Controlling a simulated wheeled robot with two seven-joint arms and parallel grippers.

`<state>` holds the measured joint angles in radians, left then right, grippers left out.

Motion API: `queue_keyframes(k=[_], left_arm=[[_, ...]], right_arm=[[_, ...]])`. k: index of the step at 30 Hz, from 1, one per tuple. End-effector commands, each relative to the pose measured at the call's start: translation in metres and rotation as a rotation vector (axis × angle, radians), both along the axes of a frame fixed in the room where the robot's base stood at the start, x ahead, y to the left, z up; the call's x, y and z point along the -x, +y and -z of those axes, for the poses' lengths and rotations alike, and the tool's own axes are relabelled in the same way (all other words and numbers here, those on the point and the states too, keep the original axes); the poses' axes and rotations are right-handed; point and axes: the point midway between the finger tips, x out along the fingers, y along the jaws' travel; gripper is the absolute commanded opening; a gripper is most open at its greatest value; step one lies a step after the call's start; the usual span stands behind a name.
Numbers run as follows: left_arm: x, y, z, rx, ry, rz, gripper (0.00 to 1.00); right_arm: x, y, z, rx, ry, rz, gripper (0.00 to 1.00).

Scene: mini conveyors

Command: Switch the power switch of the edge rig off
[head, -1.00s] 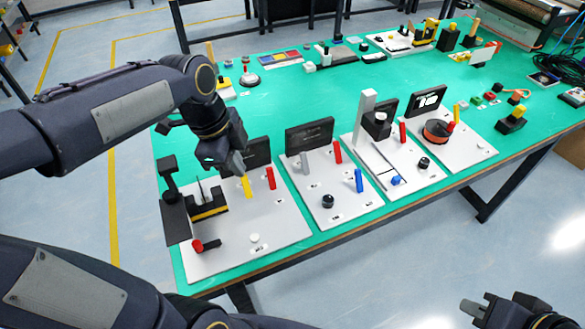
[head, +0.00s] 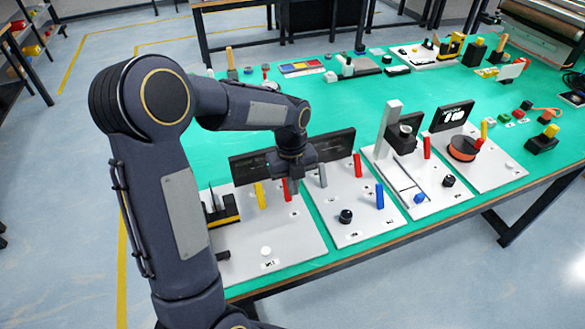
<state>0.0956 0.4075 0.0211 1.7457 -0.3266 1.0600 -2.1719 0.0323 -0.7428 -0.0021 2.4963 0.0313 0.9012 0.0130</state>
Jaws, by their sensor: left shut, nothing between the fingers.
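Several white rig boards stand in a row on the green table; their labels are too small to read, so I cannot tell which is named the edge rig. The leftmost rig (head: 290,240) has a yellow lever (head: 260,196), a red lever (head: 286,193) and a white knob (head: 266,251). The second rig (head: 325,205) has a grey lever (head: 322,175), a red lever (head: 357,165), a blue lever (head: 379,197) and a black knob (head: 346,216). My left gripper (head: 294,186) is shut and empty, pointing down close to the leftmost rig's red lever; contact cannot be told. My right gripper is out of view.
My left arm hides part of the leftmost rig. The table's middle (head: 350,115) is mostly clear.

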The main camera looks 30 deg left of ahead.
Motion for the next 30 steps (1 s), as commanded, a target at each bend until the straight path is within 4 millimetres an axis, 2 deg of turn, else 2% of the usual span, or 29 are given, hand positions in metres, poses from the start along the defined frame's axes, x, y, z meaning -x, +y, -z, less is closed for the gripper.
queue_keyframes(k=[1,3,9,21,27,30], left_arm=[[0.0,0.001,0.009,0.0,0.005,-0.002,0.0],[-0.009,0.011,0.009,-0.001,0.001,-0.005,0.0],[-0.021,0.026,0.016,-0.002,0.0,-0.003,0.0],[-0.024,0.029,0.018,-0.001,0.001,-0.001,0.0],[-0.031,0.037,0.019,0.062,0.058,-0.007,0.0],[-0.035,0.043,0.025,0.081,0.068,-0.004,0.0]], right_arm=[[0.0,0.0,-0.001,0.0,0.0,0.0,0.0],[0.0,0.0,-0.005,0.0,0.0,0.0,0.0],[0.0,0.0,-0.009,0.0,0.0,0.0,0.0],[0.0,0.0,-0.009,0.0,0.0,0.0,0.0],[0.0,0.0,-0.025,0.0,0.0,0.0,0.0],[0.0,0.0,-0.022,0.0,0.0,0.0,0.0]])
